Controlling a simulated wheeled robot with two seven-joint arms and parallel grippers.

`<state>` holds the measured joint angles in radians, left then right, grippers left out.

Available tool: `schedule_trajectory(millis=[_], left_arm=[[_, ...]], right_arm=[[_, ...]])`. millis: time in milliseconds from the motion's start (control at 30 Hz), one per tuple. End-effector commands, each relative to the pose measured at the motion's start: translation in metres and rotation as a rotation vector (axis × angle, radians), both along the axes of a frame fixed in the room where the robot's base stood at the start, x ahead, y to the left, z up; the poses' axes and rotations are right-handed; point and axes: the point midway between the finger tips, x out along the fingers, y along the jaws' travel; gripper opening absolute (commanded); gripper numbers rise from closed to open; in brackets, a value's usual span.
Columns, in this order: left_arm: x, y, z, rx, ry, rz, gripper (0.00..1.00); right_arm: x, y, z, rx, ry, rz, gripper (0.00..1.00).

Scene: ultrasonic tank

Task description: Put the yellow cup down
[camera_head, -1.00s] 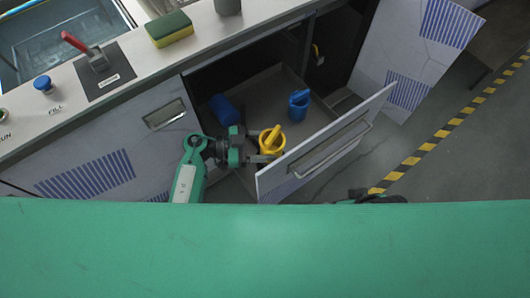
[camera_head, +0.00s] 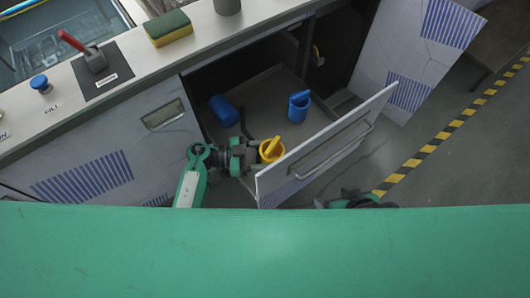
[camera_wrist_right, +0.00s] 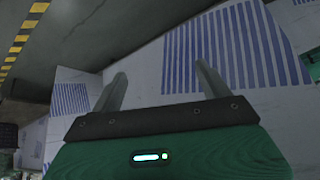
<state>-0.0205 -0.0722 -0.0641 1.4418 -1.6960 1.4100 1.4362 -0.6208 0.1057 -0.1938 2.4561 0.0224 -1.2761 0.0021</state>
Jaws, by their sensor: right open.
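The yellow cup (camera_head: 272,151), with a yellow bar across its top, is at the near end of the open drawer (camera_head: 270,85), just behind the drawer front. My left gripper (camera_head: 252,155) is right beside it, on its left. The fingertips are hidden, so I cannot tell whether they hold the cup or whether it rests on the drawer floor. My right gripper (camera_head: 355,200) is low in the head view, in front of the drawer front and largely hidden by my green body. In the right wrist view its two fingers (camera_wrist_right: 160,88) are apart with nothing between them.
The drawer front (camera_head: 325,148) stands between my right gripper and the drawer inside. A sponge (camera_head: 168,28) and a red-handled lever (camera_head: 92,55) are on the counter.

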Motion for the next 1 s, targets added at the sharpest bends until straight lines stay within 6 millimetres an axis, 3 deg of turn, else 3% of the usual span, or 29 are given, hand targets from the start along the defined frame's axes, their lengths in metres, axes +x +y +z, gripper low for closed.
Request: schedule_trajectory(millis=[133,167,267,567,700,1000], left_arm=[[0.0,0.0,-0.002,0.0,0.0,-0.001,0.29],[0.0,0.0,-0.002,0.0,0.0,-0.001,0.6],[0.0,0.0,-0.002,0.0,0.0,-0.001,0.78],[0.0,0.0,-0.001,-0.001,0.0,0.0,0.78],[0.0,-0.001,0.011,-0.003,-0.001,0.0,0.78],[-0.004,0.05,0.014,0.004,0.001,-0.001,0.78]], right_arm=[[0.0,0.0,0.0,-0.001,0.002,-0.001,0.78],[0.0,0.0,0.0,-0.001,0.002,-0.001,0.78],[0.0,0.0,0.0,-0.001,0.002,-0.001,0.78],[0.0,0.0,0.0,-0.001,0.002,0.0,0.78],[0.0,0.0,0.0,0.0,-0.002,0.0,0.78],[-0.01,-0.012,0.007,-0.033,0.074,-0.016,0.78]])
